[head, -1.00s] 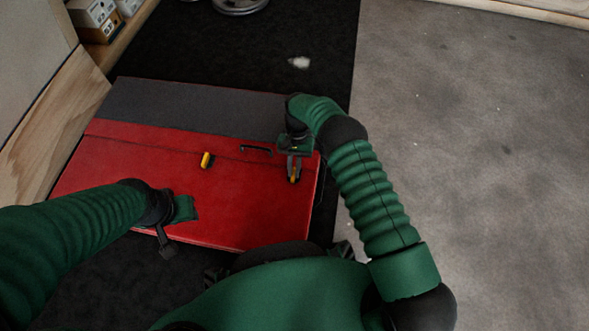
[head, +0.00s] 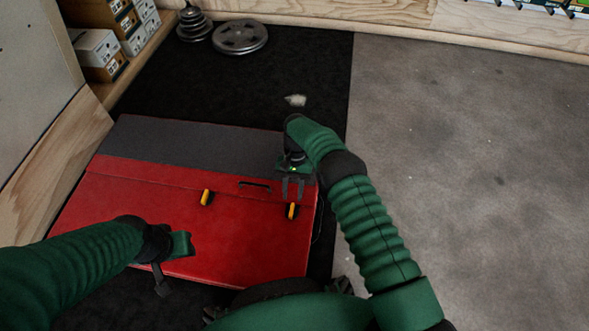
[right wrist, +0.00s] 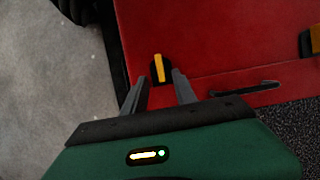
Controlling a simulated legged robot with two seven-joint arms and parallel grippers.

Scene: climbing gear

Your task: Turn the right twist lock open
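The right twist lock (head: 292,211) is a yellow bar on a black base, near the right end of the red case (head: 150,205). In the right wrist view its bar (right wrist: 158,68) points straight away from my gripper. My right gripper (head: 293,196) is open and empty, just behind the lock. In the right wrist view its fingertips (right wrist: 160,80) are spread either side of the lock's near end; I cannot tell if they touch it. My left gripper (head: 163,285) is over the case's front left edge; its opening is unclear.
The left twist lock (head: 206,197) is on the same case, with a black handle (head: 255,185) between the locks. Weight plates (head: 240,37) and boxes (head: 97,48) are at the back. Grey floor (head: 470,150) on the right is clear.

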